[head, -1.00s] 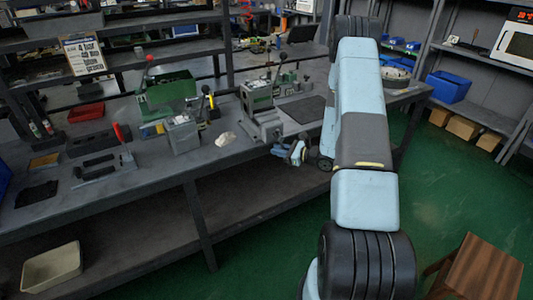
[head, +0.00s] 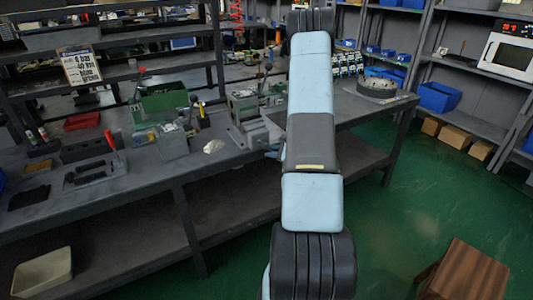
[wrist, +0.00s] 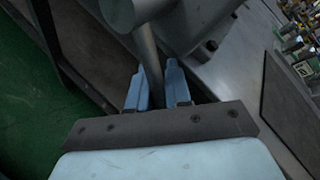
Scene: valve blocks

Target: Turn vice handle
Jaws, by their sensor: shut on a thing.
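The grey vice (head: 243,118) is bolted at the front edge of the workbench in the head view. Its grey metal body also shows at the top of the wrist view (wrist: 200,22). The vice handle (wrist: 148,55) is a round grey bar that runs down from a thick round end. My gripper (wrist: 158,82) has its two light blue fingers on either side of the handle, shut on it. In the head view my own arm hides most of the gripper, and only a small part shows beside the vice at the bench edge.
The workbench (head: 225,165) runs across the picture. A green machine (head: 160,107), a small grey block device (head: 173,142) and a pale lump (head: 214,146) lie left of the vice. A wooden stool (head: 467,270) stands on the open green floor at right.

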